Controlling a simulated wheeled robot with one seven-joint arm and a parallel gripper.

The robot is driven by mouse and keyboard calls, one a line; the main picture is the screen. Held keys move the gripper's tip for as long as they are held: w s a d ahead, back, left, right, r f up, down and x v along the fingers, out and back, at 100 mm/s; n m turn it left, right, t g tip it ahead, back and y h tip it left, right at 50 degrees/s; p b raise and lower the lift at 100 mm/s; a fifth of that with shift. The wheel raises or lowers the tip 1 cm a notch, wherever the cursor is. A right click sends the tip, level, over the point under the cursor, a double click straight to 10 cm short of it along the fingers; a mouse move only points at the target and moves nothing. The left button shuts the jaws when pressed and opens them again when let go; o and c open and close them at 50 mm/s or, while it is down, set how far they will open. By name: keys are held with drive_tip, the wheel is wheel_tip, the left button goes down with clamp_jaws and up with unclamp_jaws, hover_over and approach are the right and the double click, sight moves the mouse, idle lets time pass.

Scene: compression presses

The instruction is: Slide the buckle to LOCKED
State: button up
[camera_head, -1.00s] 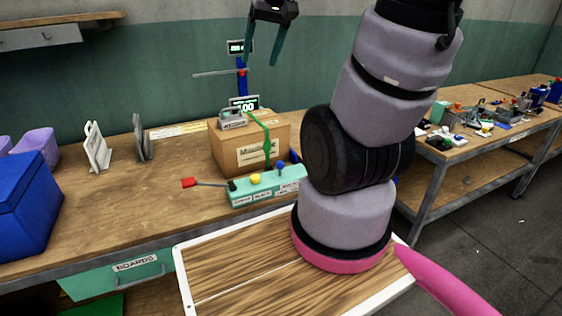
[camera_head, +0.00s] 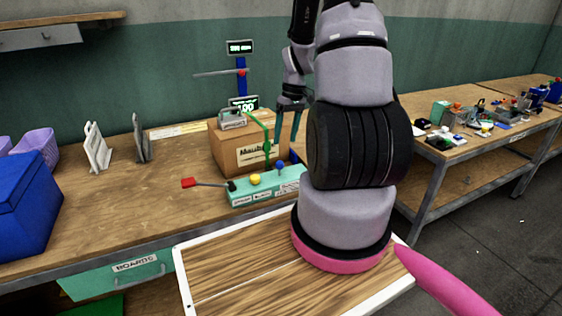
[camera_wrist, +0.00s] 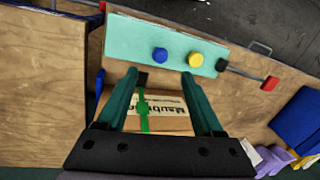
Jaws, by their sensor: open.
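A cardboard box (camera_head: 232,155) stands on the workbench with a green strap (camera_head: 266,140) around it. In the wrist view the strap (camera_wrist: 144,122) crosses the box and has a wider green piece (camera_wrist: 143,107), possibly the buckle. A grey metal device (camera_head: 232,120) sits on the box top; I cannot tell whether it belongs to the buckle. No LOCKED mark is readable. My gripper (camera_head: 287,146) points down beside the box's right end, its jaws open. In the wrist view the gripper (camera_wrist: 160,75) shows nothing clasped between its fingers.
A teal control panel (camera_head: 262,188) with yellow and blue knobs and a red-ended lever (camera_head: 188,183) is in front of the box. A post with displays (camera_head: 240,47) rises behind. A blue bin (camera_head: 25,205) stands left. The bench between bin and box is mostly clear.

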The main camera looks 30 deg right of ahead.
sight(280, 169)
drive_tip(key=f, duration=0.3)
drive_tip(key=a+f, duration=0.1)
drive_tip(key=f, duration=0.5)
drive_tip(key=shift+s+a+f, duration=0.1)
drive_tip(key=shift+a, duration=0.3)
clamp_jaws()
drive_tip(key=shift+d, duration=0.1)
idle(0.8)
